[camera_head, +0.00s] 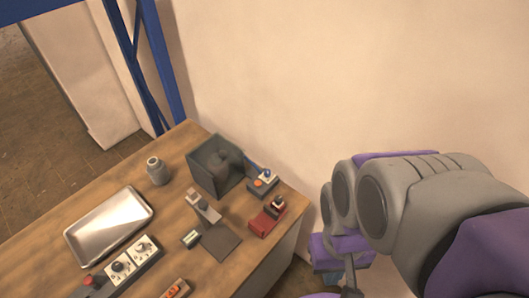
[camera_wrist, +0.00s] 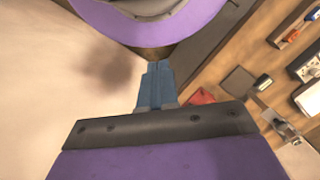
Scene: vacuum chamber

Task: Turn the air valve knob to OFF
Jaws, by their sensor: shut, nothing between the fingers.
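Two dark round knobs on white plates, a left one (camera_head: 121,265) and a right one (camera_head: 145,247), sit on a dark panel at the front left of the wooden table in the head view. I cannot read their labels or tell which is the air valve knob. My gripper shows in the wrist view as blue fingers (camera_wrist: 157,68), shut and empty. It is off to the right of the table, well apart from the knobs. In the head view my arm hides much of the lower right, and the fingers are not clear there.
The table also holds a metal tray (camera_head: 108,226), a grey jar (camera_head: 157,172), an open dark box (camera_head: 208,172), a red device (camera_head: 262,222), an orange-buttoned device (camera_head: 262,187) and a dark mat (camera_head: 221,243). A wall stands behind; blue posts (camera_head: 163,60) rise at the back left.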

